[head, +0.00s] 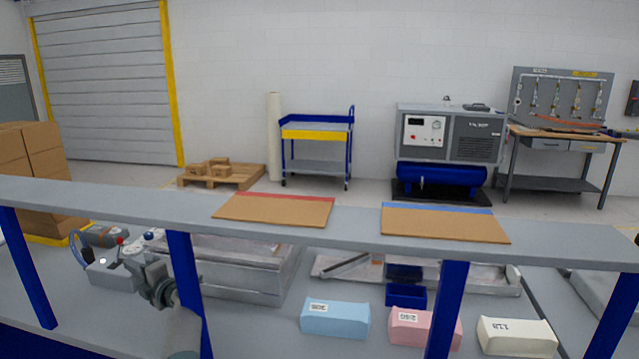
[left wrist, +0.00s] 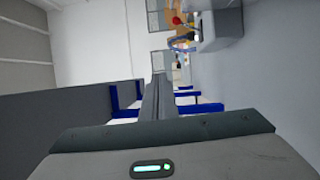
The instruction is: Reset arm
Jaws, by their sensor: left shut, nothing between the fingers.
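In the left wrist view my left gripper (left wrist: 158,88) has its dark fingers together, with nothing between them. In the head view I cannot clearly pick it out. My right gripper does not show. On the lower bench in the head view lie a light blue block (head: 335,320), a pink block (head: 408,327) and a cream block (head: 517,337), each with a printed label. On the grey shelf above are a brown board with a red edge (head: 272,211) and a brown board with a blue edge (head: 440,224).
A grey shelf (head: 355,222) on blue posts crosses in front of the bench. Grey equipment with a red knob (head: 120,241) stands at lower left. A small blue bin (head: 406,295) sits behind the blocks. A blue cart (head: 318,147) and compressor (head: 448,145) stand by the wall.

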